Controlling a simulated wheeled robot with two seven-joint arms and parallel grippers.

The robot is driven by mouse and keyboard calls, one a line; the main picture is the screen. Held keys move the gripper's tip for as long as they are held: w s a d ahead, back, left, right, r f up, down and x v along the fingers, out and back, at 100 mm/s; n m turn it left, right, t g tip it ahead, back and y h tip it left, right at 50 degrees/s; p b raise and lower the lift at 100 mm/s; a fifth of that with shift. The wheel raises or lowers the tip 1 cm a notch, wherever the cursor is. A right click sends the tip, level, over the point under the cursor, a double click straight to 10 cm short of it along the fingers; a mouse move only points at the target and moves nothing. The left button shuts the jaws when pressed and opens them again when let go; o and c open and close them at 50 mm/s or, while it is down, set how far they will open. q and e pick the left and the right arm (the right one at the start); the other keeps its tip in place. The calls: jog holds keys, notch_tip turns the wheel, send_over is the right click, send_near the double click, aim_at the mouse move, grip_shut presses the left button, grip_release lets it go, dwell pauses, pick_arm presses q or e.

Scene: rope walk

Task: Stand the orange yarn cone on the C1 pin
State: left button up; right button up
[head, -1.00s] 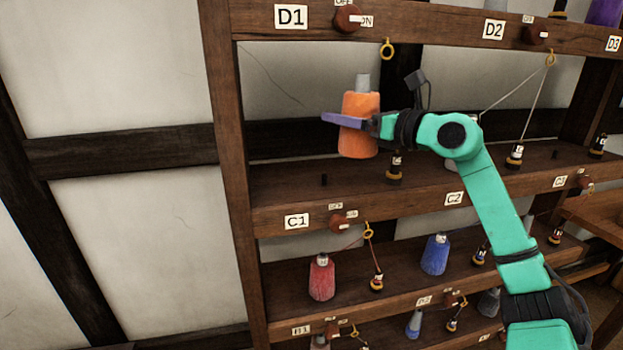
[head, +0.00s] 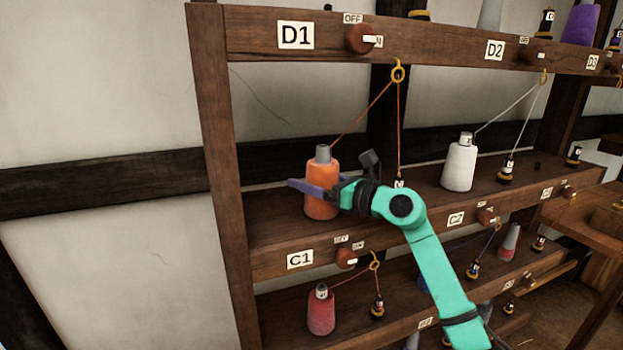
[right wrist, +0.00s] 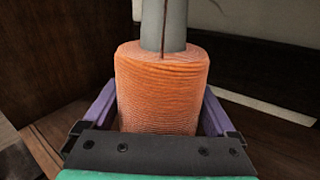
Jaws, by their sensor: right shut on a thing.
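The orange yarn cone (head: 321,201) is upright at the left end of the C shelf (head: 262,212), above the C1 label (head: 300,260). Its base appears at shelf level; I cannot tell whether it touches the board. The C1 pin is not visible. My right gripper (head: 318,188) is shut on the cone's body from the right, with purple fingers on either side. In the right wrist view the orange cone (right wrist: 160,92) stands between both fingers, its grey tip pointing up. My left gripper is not in view.
An orange thread runs from the cone's tip to the yellow ring (head: 397,72) under the D1 rail, then down behind my wrist. A white cone (head: 459,165) stands right on the same shelf. A red cone (head: 321,312) is below. The left post (head: 218,180) is close by.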

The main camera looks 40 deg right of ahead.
jog(key=shift+s+f, duration=0.1)
jog(key=shift+s, duration=0.05)
jog(key=o, duration=1.2)
jog(key=shift+s+d, duration=0.1)
jog(key=b+v, duration=0.6)
jog(key=v, duration=0.5)
jog(key=shift+s, duration=0.35)
jog(key=shift+s+d, duration=0.1)
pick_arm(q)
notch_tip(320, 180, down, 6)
pick_arm(e)
jog(key=shift+r, duration=0.2)
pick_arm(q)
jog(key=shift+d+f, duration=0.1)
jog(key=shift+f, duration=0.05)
